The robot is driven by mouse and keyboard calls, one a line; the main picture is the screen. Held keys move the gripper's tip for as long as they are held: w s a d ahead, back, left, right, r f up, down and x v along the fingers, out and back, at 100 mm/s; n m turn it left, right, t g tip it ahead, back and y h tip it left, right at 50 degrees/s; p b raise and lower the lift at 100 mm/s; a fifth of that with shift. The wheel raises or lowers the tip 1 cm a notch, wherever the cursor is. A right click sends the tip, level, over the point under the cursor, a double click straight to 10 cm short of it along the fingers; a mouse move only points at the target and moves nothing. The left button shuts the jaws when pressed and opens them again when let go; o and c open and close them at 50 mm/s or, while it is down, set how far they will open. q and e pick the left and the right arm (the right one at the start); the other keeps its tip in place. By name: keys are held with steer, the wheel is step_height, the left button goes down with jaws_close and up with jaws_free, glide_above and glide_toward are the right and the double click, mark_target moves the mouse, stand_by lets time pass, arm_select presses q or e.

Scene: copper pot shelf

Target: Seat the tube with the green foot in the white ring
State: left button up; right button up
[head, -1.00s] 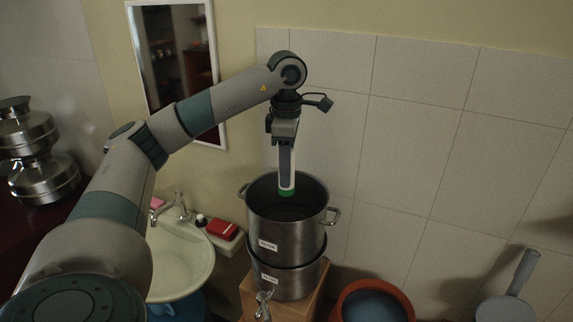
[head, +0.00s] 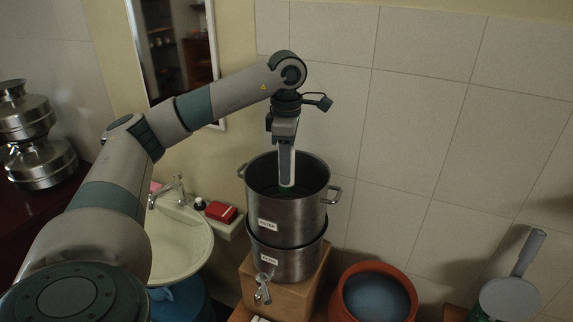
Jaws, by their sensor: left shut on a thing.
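My left gripper (head: 285,140) is shut on a white tube (head: 287,165) that hangs upright below it. The tube's green foot (head: 287,186) is at its lower end, inside the mouth of the upper steel pot (head: 290,222). The upper pot is labelled and stacked on a second labelled steel pot (head: 290,264) with a tap. The inside of the upper pot is dark, and I cannot make out the white ring. My right gripper is not in view.
A sink (head: 175,245) and a red box (head: 221,211) are left of the pots. The stack stands on a wooden block (head: 309,287). An orange clay pot (head: 414,300) and a grey pan (head: 512,298) are at the right. A tiled wall (head: 420,130) rises behind.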

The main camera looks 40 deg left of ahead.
arm_select(q)
steer(key=shift+f+b, duration=2.35)
steer(key=shift+f, duration=1.85)
steer(key=shift+f+b, duration=0.8)
steer(key=shift+f, duration=0.25)
steer(key=shift+f+b, duration=0.4)
steer(key=shift+f, duration=0.1)
steer(key=o, duration=1.2)
steer(key=shift+r, duration=0.15)
